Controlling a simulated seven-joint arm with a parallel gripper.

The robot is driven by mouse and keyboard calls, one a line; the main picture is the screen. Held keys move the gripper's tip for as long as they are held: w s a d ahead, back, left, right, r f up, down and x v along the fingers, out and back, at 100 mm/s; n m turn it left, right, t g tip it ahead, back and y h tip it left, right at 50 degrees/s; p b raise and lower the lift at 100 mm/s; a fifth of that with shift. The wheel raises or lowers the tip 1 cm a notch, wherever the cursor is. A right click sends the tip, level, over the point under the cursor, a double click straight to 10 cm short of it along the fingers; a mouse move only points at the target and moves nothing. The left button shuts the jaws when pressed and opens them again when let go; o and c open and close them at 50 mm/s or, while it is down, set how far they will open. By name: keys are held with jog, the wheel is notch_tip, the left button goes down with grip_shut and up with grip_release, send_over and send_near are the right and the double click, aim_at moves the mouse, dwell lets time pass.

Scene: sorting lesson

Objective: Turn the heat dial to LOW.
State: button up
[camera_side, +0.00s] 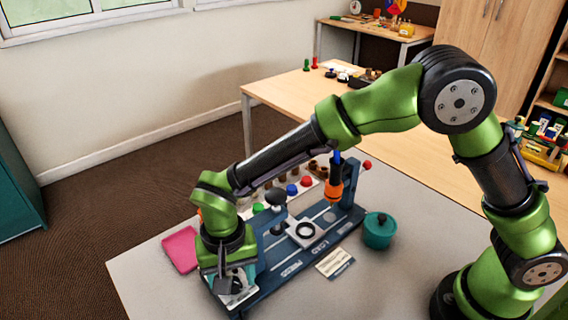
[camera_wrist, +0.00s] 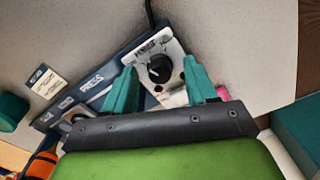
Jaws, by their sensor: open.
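The heat dial is a round black knob (camera_wrist: 159,69) on a light metal panel (camera_wrist: 148,46), seen in the wrist view between my fingers. Its pointer direction and the LOW mark are too small to read. My gripper (camera_wrist: 162,88) has two teal fingers, spread apart on either side of the knob with nothing held. I cannot tell whether a finger touches it. In the side view my gripper (camera_side: 232,284) is over the left end of the dark blue fixture (camera_side: 292,270), and the arm hides most of the dial panel there.
A teal lidded pot (camera_side: 379,232) and a printed card (camera_side: 334,263) are nearby. A pink mat (camera_side: 180,249) lies left. The table's front left is clear.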

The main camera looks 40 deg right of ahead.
aim_at(234, 276)
notch_tip(234, 276, up, 17)
dwell(0.5)
notch_tip(234, 276, down, 17)
jog(key=n, duration=1.3)
jog(key=shift+n, duration=0.3)
jog(key=shift+c, duration=0.2)
